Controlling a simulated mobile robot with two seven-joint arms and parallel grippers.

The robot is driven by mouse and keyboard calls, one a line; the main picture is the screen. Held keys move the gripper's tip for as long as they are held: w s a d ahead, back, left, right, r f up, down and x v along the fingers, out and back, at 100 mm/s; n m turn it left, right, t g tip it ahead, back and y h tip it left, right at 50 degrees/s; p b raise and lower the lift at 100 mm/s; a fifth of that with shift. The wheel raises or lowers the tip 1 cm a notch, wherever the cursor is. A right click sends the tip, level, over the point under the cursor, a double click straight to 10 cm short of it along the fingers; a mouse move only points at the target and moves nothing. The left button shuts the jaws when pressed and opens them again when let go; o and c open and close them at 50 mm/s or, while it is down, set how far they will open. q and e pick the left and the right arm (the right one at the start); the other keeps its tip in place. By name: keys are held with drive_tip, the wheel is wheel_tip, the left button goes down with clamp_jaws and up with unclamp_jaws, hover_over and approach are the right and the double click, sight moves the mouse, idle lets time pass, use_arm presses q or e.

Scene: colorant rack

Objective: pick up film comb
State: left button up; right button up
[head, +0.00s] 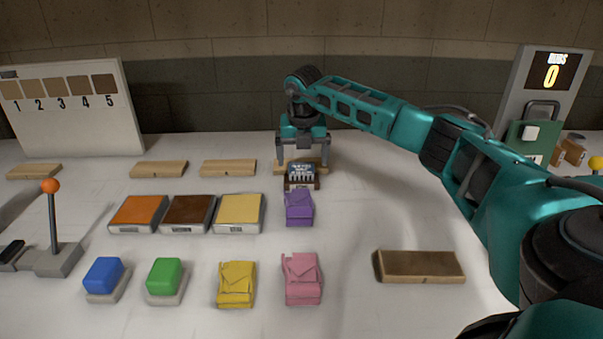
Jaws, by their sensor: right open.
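The film comb (302,171) is a small dark piece with a pale toothed front. It sits at the back middle of the white table, at a wooden block that is partly hidden. My right gripper (302,167) points down over it from behind. Its two fingers are open, one on each side of the comb. I cannot tell whether they touch it. My left gripper is not in view.
Purple (299,207), pink (302,279) and yellow (237,284) packets lie in front. Orange (138,213), brown (188,213) and cream (238,213) pads stand left. A lever (52,222) rises at far left. A brown block (419,266) lies right, with bare table around it.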

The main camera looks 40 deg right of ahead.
sight(301, 163)
drive_tip(key=x, duration=0.5)
drive_tip(key=shift+w+r, duration=0.1)
drive_tip(key=shift+w, duration=0.1)
drive_tip(key=c, duration=1.1)
drive_tip(key=shift+o, duration=0.2)
